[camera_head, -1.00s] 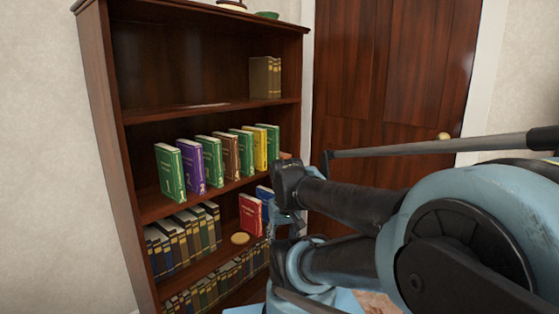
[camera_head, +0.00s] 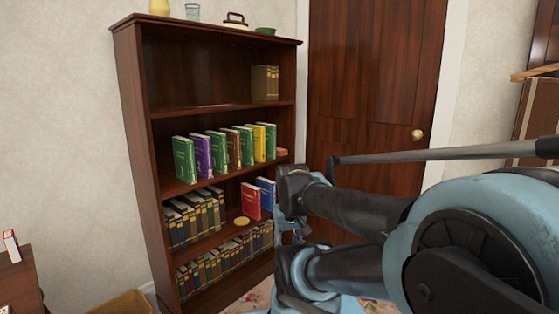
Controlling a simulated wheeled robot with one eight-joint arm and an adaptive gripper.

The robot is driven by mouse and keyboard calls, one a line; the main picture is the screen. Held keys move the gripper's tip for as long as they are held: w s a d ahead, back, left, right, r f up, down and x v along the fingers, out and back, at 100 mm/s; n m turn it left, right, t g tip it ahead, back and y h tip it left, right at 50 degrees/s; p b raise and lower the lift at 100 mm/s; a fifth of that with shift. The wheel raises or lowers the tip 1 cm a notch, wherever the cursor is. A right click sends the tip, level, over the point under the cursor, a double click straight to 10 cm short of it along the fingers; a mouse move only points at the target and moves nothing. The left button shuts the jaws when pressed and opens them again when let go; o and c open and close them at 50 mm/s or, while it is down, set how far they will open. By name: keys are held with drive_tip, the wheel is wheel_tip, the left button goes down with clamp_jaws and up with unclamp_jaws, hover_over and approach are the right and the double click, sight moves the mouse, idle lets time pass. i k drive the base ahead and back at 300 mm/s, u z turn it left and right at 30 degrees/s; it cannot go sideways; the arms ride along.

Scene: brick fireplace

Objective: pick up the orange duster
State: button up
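A small orange-brown block (camera_head: 281,152) lies on the bookcase's middle shelf, at the right end of the row of books. It is small in view, and I cannot tell for sure that it is the orange duster. No other clearly orange duster shows. My gripper (camera_head: 291,228) is near the bookcase's right side, below and apart from the block in the picture. My own arm links hide much of it, so its fingers are not clear. I see nothing held in it.
The dark wooden bookcase (camera_head: 140,120) holds several books and a round tan disc (camera_head: 241,221). A yellow vase (camera_head: 160,7), a glass (camera_head: 192,12) and a green bowl (camera_head: 265,31) stand on top. A closed door (camera_head: 370,90) is at right. A small wooden table (camera_head: 18,280) is at lower left.

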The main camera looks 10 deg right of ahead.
sight(280, 152)
drive_tip(key=k, duration=0.4)
drive_tip(key=z, duration=0.5)
drive_tip(key=i, duration=1.95)
drive_tip(key=u, duration=0.5)
